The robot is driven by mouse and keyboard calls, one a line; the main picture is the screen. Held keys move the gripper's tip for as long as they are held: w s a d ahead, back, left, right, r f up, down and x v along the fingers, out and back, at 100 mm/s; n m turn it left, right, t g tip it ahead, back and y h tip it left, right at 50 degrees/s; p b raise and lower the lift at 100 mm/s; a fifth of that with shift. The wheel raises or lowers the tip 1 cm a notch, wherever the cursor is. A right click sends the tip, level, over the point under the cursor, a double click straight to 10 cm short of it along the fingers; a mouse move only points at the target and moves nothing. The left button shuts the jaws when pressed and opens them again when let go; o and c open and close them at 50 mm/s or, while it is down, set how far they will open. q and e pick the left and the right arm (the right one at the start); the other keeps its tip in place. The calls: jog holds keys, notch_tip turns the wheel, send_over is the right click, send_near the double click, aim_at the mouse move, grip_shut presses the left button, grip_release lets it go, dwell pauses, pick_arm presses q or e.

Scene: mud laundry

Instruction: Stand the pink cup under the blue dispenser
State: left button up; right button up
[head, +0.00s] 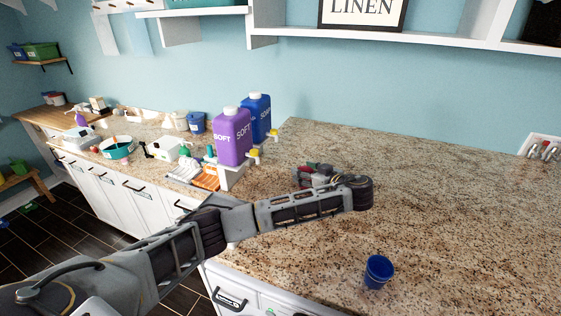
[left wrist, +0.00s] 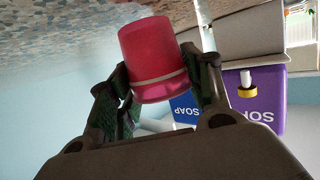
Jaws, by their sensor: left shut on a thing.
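My left gripper (head: 312,175) is shut on the pink cup (left wrist: 154,50), which sits between its two fingers in the left wrist view. In the head view the gripper hangs over the counter, right of the dispensers, and mostly hides the cup. The blue dispenser (head: 261,112) stands at the back of the counter, right of and behind the purple dispenser (head: 232,138). It has a yellow tap. Part of the blue dispenser shows behind the cup in the left wrist view (left wrist: 184,108). The cup is apart from the dispenser. My right gripper is not in view.
A blue cup (head: 378,272) stands near the counter's front edge. The purple dispenser also has a yellow tap and stands on a white stand (head: 232,178). Bottles and tubs crowd the counter at left. The granite counter (head: 450,200) at right is mostly clear.

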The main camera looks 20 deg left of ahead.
pick_arm(q)
jog(key=shift+w, duration=0.35)
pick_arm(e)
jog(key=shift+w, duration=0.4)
pick_arm(q)
jog(key=shift+r, duration=0.1)
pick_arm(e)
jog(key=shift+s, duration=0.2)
pick_arm(q)
jog(key=shift+w+a, duration=0.25)
jog(key=shift+a, duration=0.3)
jog(key=w+a, duration=0.2)
jog(key=a, duration=0.1)
jog(key=w+a, duration=0.2)
jog(key=a, duration=0.2)
jog(key=w+a, duration=0.2)
jog(key=a, duration=0.2)
jog(key=shift+w, duration=0.3)
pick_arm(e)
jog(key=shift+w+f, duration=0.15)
pick_arm(q)
jog(key=shift+a, duration=0.1)
jog(key=w+a, duration=0.1)
jog(key=a, duration=0.2)
jog(key=shift+w, duration=0.35)
jog(key=shift+w+a+f, duration=0.1)
jog(key=shift+a+f, duration=0.05)
jog(key=shift+f, duration=0.6)
jog(key=shift+f, duration=0.2)
